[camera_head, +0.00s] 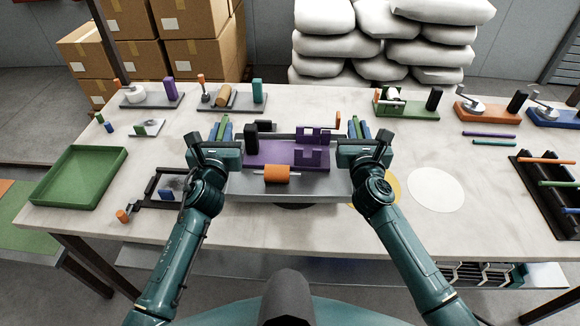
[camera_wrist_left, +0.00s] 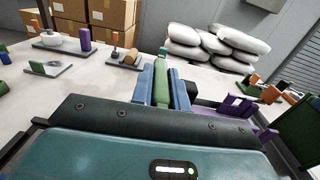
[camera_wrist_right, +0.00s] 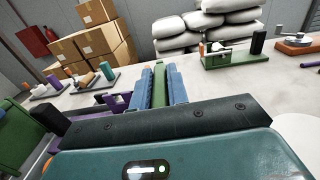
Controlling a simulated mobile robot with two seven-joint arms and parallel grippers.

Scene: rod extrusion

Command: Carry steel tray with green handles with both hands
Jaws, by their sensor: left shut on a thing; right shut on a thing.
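The steel tray (camera_head: 240,187) is in the middle of the head view, in front of me over the table. It carries a purple fixture (camera_head: 270,153), an orange cylinder (camera_head: 277,173) and a black block. My left gripper (camera_head: 220,130) is shut on the tray's left green handle, which shows between the blue fingers in the left wrist view (camera_wrist_left: 161,82). My right gripper (camera_head: 359,128) is shut on the right green handle, seen between the fingers in the right wrist view (camera_wrist_right: 158,85). A dark patch shows under the tray's front edge; I cannot tell how high the tray is.
A green bin (camera_head: 80,178) is at the left, beside a black fixture (camera_head: 165,188). A white disc (camera_head: 436,190) lies right of the tray, with a yellow disc (camera_head: 393,190) partly behind my right arm. A black rod rack (camera_head: 548,200) is far right. Several fixtures line the back.

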